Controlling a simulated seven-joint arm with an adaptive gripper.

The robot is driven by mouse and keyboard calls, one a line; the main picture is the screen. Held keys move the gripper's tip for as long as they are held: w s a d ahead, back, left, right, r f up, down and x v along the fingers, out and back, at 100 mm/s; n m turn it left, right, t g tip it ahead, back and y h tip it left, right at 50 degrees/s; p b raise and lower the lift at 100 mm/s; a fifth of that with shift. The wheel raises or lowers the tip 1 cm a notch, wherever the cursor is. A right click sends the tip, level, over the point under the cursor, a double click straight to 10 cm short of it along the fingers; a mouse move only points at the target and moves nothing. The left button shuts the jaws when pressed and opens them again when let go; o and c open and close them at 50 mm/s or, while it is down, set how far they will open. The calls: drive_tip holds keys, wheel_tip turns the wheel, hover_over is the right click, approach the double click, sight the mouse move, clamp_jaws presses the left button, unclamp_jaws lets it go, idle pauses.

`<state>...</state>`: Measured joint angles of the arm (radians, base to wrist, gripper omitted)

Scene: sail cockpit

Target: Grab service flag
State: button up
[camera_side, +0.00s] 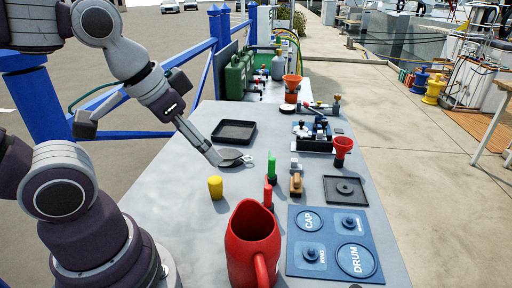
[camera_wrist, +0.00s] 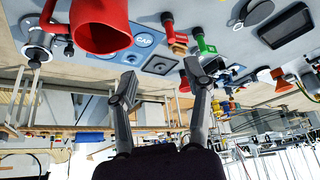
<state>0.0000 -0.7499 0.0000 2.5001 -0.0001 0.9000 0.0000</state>
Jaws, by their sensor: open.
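Nothing in either view reads clearly as a flag. A small green upright piece (camera_side: 272,167) and a small red upright piece (camera_side: 268,196) stand mid-table; they also show in the wrist view, green (camera_wrist: 198,31) and red (camera_wrist: 168,20). I cannot tell whether either is the service flag. My gripper (camera_side: 213,155) comes in from the left, low over the table, left of both pieces. In the wrist view my gripper (camera_wrist: 160,75) has its two fingers spread with nothing held between them. A dark flat piece with pale rings (camera_side: 232,159) lies near the fingertips in the side view.
A red jug (camera_side: 250,240) stands at the table's front. A yellow cylinder (camera_side: 215,187) is near my gripper. A black tray (camera_side: 234,131) lies behind it.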

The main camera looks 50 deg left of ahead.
drive_tip(key=m+g+h, duration=0.4)
drive_tip(key=m+g, duration=0.1)
drive_tip(key=m, duration=1)
approach(267, 186)
wheel_tip(267, 186, down, 2)
drive_tip(key=x, duration=1.1)
drive_tip(key=shift+d+r, duration=0.15)
drive_tip(key=shift+d, duration=0.25)
clamp_jaws()
